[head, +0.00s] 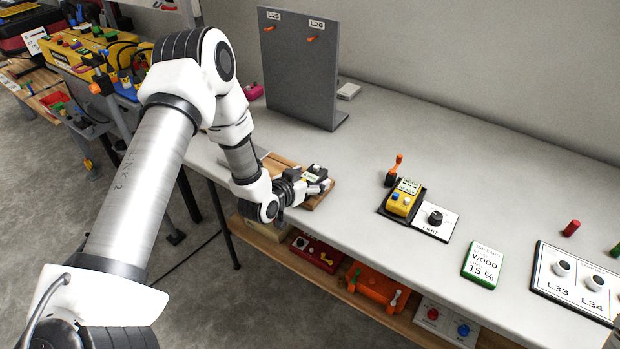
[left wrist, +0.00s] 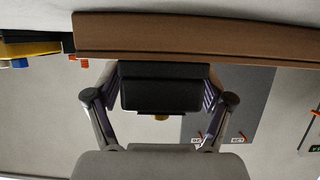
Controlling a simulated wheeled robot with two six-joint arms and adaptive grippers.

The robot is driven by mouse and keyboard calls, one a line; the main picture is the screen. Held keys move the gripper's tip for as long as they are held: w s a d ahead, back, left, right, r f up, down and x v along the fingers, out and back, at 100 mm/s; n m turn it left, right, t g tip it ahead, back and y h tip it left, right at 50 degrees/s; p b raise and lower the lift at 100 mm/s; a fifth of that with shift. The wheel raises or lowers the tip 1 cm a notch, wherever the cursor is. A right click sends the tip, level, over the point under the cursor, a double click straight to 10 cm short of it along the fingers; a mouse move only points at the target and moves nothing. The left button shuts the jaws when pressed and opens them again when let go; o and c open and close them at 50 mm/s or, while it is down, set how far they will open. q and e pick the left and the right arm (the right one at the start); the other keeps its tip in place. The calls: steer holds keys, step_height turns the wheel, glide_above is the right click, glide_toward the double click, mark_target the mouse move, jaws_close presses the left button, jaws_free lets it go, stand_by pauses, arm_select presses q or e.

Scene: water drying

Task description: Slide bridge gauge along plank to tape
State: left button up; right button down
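The wooden plank (head: 322,197) lies near the front left edge of the grey table. The bridge gauge (head: 317,170), a small dark block with a light knob, is at the plank's right part. My left gripper (head: 312,187) is at the gauge and hides part of it and of the plank. In the left wrist view the gauge (left wrist: 160,90) is a black box between the two fingers, with a pad against each side. The plank (left wrist: 190,35) spans the top of that view. I cannot make out the tape. My right gripper is not in view.
A grey upright panel (head: 300,70) with orange hooks stands behind the plank. To the right are a yellow meter (head: 401,203), a white dial plate (head: 436,222) and a green-edged card (head: 483,266). The shelf below holds an orange case (head: 375,288).

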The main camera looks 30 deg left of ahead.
arm_select(q)
steer(key=v, duration=1.2)
steer(key=s+d+f+m+g+h+p, duration=0.1)
steer(key=s+d+f+m+g, duration=0.15)
steer(key=s+d+f, duration=0.35)
steer(key=s+d+f+m+g, duration=0.1)
steer(key=s+d+f+g, duration=0.25)
steer(key=f, duration=0.45)
steer(key=s+f+n+g+y, duration=0.1)
steer(key=s+f+n+g, duration=0.1)
steer(key=s, duration=0.5)
steer(key=s+f+n+g, duration=0.2)
steer(key=s+g, duration=0.3)
steer(key=s, duration=0.3)
steer(key=shift+f+y, duration=0.4)
steer(key=shift+f, duration=0.4)
